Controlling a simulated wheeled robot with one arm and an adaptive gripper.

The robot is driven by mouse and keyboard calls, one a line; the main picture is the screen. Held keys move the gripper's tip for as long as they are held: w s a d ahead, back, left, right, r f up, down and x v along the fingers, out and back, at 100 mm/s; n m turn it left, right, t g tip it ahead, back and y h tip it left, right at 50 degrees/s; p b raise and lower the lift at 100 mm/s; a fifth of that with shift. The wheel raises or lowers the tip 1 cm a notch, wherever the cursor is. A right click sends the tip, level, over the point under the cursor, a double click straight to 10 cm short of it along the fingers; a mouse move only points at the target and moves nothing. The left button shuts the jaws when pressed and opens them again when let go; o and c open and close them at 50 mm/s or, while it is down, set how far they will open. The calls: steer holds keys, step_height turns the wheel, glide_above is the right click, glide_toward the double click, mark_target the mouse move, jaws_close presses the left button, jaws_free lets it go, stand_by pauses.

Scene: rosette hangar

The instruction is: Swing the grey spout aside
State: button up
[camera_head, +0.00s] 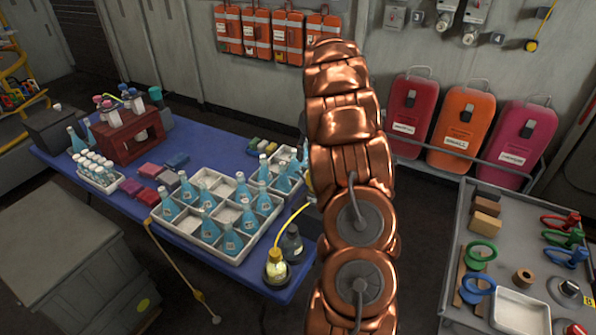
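I cannot make out a grey spout for certain in the head view; my copper arm stands upright across the middle and hides what is behind it. A dark grey bottle (291,246) stands at the right end of the blue table, close beside the arm in the picture. A flask with yellow contents (277,268) stands in front of it, and a thin yellow tube (294,216) rises from there towards the arm. My gripper does not show.
The blue table (165,152) bears white divided trays (232,254) of blue bottles and a brown rack (130,140). A grey bench (540,240) with coloured clamps stands at right. Red, orange and pink canisters (462,128) line the wall. A grey cabinet (62,225) is at left.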

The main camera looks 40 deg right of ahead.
steer(key=shift+w+a+f+p, duration=0.15)
steer(key=shift+f+p, duration=0.25)
steer(key=shift+f, duration=0.8)
steer(key=shift+a+f+p, duration=0.25)
steer(key=shift+f+p, duration=0.15)
steer(key=shift+f, duration=0.8)
steer(key=shift+w+a+f+p, duration=0.15)
steer(key=shift+f+p, duration=0.25)
steer(key=shift+f, duration=0.8)
steer(key=shift+s, duration=0.1)
steer(key=shift+c, duration=0.4)
jaws_close()
